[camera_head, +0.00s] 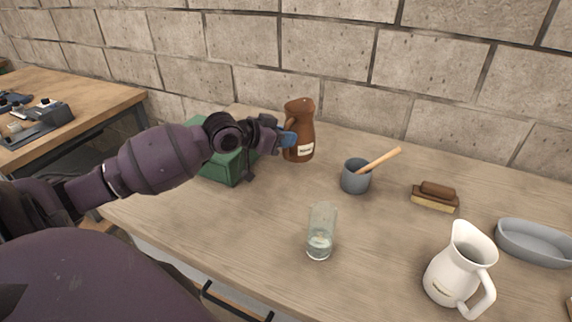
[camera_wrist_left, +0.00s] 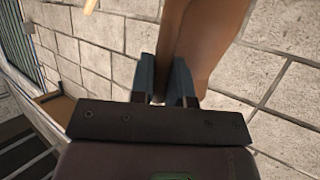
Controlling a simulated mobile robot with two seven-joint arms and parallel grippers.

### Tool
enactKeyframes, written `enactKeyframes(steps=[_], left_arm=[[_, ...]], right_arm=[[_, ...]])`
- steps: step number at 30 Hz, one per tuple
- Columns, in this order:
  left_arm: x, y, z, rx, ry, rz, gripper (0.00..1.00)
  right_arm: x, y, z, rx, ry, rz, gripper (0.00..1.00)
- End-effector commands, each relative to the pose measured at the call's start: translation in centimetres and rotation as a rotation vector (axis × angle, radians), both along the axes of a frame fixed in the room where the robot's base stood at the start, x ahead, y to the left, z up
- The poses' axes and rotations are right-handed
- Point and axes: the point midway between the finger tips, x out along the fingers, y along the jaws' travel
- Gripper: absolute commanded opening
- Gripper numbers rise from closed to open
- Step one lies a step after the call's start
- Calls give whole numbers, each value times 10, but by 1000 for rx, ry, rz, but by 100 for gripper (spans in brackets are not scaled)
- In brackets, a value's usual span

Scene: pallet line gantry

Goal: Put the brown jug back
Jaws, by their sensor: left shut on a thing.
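The brown jug (camera_head: 299,131) with a white label stands upright at the back of the wooden table, near the stone wall. My left gripper (camera_head: 288,138) reaches it from the left and is shut on its handle. In the left wrist view the blue-grey fingers (camera_wrist_left: 166,82) close around the brown handle, with the jug body (camera_wrist_left: 217,40) just behind. I cannot tell whether the jug's base touches the table. My right gripper is not in view.
A green box (camera_head: 226,167) sits under my left forearm. To the right are a grey mortar with pestle (camera_head: 356,177), a glass (camera_head: 320,232), a brush (camera_head: 435,197), a white pitcher (camera_head: 457,267) and a grey dish (camera_head: 535,243). The table's front left is clear.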

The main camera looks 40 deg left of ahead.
Motion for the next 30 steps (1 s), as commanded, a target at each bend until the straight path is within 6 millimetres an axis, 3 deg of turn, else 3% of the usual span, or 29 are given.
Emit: enactKeyframes(steps=[3, 13, 21, 30], left_arm=[[0, 0, -15, 0, -2, 0, 0], [0, 0, -34, -1, -2, -1, 0], [0, 0, -75, -1, -1, 0, 0], [0, 0, -79, 1, -5, -1, 0]], right_arm=[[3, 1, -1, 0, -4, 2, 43], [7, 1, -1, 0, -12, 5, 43], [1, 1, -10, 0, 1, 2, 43], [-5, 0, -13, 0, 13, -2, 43]])
